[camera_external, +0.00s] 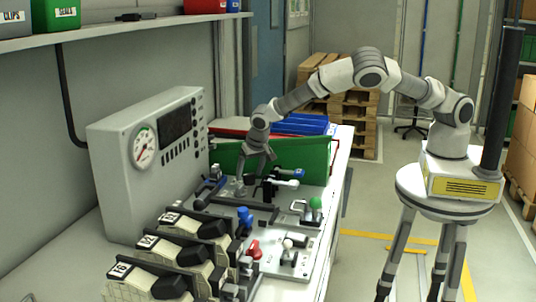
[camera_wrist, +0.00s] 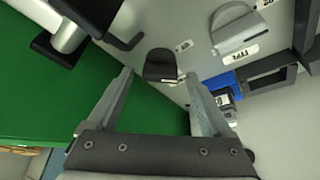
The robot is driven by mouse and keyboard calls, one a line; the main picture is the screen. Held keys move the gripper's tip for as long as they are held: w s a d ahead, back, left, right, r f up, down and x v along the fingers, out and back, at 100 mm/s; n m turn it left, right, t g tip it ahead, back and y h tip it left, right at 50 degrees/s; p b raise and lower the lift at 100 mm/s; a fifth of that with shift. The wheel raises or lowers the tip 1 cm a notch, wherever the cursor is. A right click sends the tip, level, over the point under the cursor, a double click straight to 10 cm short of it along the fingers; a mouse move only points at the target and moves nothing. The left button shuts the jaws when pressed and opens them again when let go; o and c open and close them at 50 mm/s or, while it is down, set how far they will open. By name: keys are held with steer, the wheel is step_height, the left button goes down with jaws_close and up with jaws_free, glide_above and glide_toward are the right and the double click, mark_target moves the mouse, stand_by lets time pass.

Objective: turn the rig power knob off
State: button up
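A small black knob-like part (camera_wrist: 160,64) sits on the grey rig panel in the wrist view, just beyond and between my fingertips. I cannot read a label that marks it as the rig power knob. My gripper (camera_wrist: 160,77) is open, with one finger on each side of the black part and nothing visibly held. Whether a finger touches it is not clear. In the external view my gripper (camera_external: 254,180) points down over the far end of the rig plate (camera_external: 314,240), in front of the green panel. The knob is not clearly distinguishable there.
A grey gauge cabinet (camera_external: 120,170) stands left of my gripper. A green panel (camera_external: 310,160) is close behind it. A white-handled lever (camera_external: 288,184), a green-topped lever (camera_external: 315,203) and a red knob (camera_external: 254,249) stand nearby. A grey handle (camera_wrist: 238,32) is close in the wrist view.

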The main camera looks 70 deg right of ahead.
jaws_close()
steer(key=shift+n, duration=0.3)
steer(key=n+b, duration=0.1)
steer(key=n+y+b, duration=0.1)
steer(key=n+b, duration=0.1)
steer(key=shift+s+d+f+t, duration=0.1)
steer(key=shift+f+t, duration=0.05)
steer(key=shift+t, duration=0.15)
steer(key=shift+d+n+y+b, duration=0.1)
steer(key=shift+n+y+b, duration=0.8)
steer(key=shift+n+b, duration=1)
steer(key=shift+o, duration=0.4)
jaws_free()
